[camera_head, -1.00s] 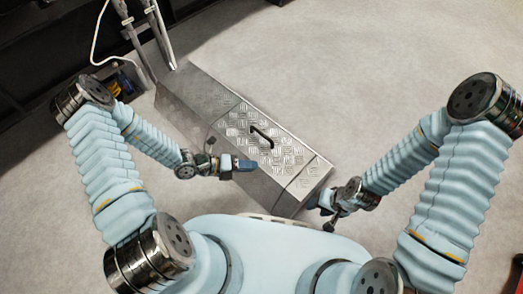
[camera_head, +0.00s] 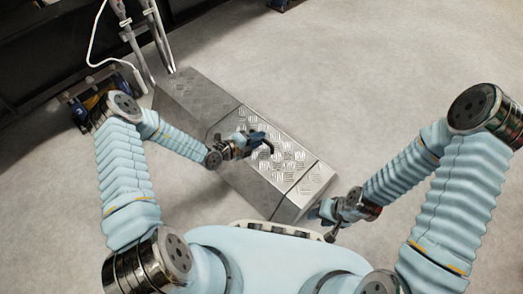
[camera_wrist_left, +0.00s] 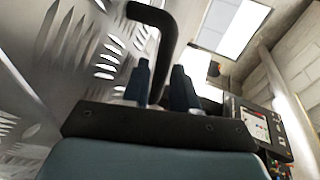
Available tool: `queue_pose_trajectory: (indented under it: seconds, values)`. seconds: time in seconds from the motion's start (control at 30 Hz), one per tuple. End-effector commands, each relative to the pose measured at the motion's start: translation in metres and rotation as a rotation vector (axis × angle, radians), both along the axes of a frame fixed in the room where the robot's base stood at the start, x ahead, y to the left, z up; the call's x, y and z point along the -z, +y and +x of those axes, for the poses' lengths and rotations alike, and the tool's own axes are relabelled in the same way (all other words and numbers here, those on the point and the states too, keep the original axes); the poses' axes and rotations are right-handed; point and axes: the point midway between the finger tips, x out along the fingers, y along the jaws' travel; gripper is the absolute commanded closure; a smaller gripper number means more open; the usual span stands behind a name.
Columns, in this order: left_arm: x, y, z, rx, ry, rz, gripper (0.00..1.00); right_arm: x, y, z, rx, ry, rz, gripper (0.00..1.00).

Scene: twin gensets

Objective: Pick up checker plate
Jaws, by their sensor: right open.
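The checker plate (camera_head: 288,160) is a grey tread-patterned panel on top of a long metal box, with a black bar handle (camera_head: 268,148) standing on it. My left gripper (camera_head: 258,138) is over the plate at this handle. In the left wrist view the dark handle (camera_wrist_left: 155,20) rises past my two left fingers (camera_wrist_left: 160,85), and one leg of it runs down between or behind them. The fingers stand apart; whether they press on the handle is unclear. My right gripper (camera_head: 322,211) is open and empty beside the box's near right end.
The metal box (camera_head: 190,95) extends to the upper left. Upright pipes (camera_head: 140,40) and a white cable (camera_head: 97,40) stand at its far end. A dark unit with blue and yellow parts (camera_head: 90,98) sits left of it. The floor (camera_head: 400,60) to the right is clear.

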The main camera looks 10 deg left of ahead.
Motion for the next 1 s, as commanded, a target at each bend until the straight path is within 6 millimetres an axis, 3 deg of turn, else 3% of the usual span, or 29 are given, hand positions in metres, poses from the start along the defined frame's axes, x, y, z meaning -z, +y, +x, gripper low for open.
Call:
queue_pose_trajectory:
  seconds: [0.13,0.37,0.57,1.0]
  values:
    - [0.0074,-0.0119,0.0117,0.002,0.0,-0.001,0.73,0.006,-0.0002,0.0003,0.0,-0.001,0.0,0.57]
    - [0.0069,-0.0132,0.0136,0.001,0.001,0.0,0.73,0.0054,-0.0002,0.0002,0.001,-0.002,0.0,0.57]
    - [0.007,-0.0129,0.0133,0.001,0.001,0.0,1.0,0.0054,-0.0002,0.0002,0.0,-0.001,0.0,0.57]
    - [0.0073,-0.0127,0.0129,0.002,0.0,0.002,1.0,0.0054,-0.0002,0.0002,0.0,-0.001,0.0,0.57]
